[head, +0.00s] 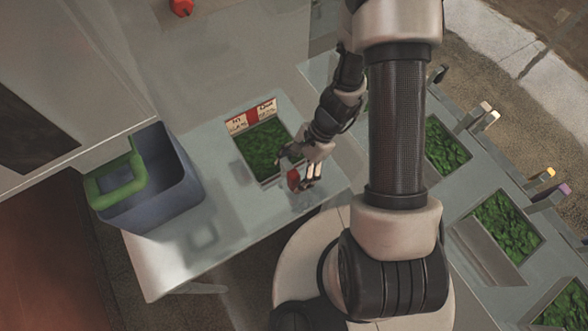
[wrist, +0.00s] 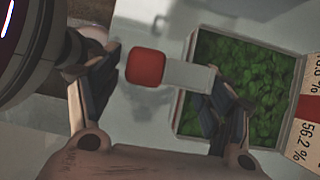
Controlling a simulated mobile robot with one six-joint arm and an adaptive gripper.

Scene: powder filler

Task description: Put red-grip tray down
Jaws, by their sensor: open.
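The red-grip tray (head: 246,160) holds green leaves and sits on the pale table, left of my gripper (head: 304,179). Its red grip (head: 293,180) is at its near end, by my fingers. In the wrist view, the red grip (wrist: 145,67) and its pale handle bar lie between the two spread fingers of my gripper (wrist: 166,78). The tray rim (wrist: 183,112) is to the right, partly behind the right finger. The fingers are open, with a visible gap to the left of the grip. A red-and-white percentage label (head: 251,115) stands at the tray's far end.
The front of the table (head: 185,262) is clear.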

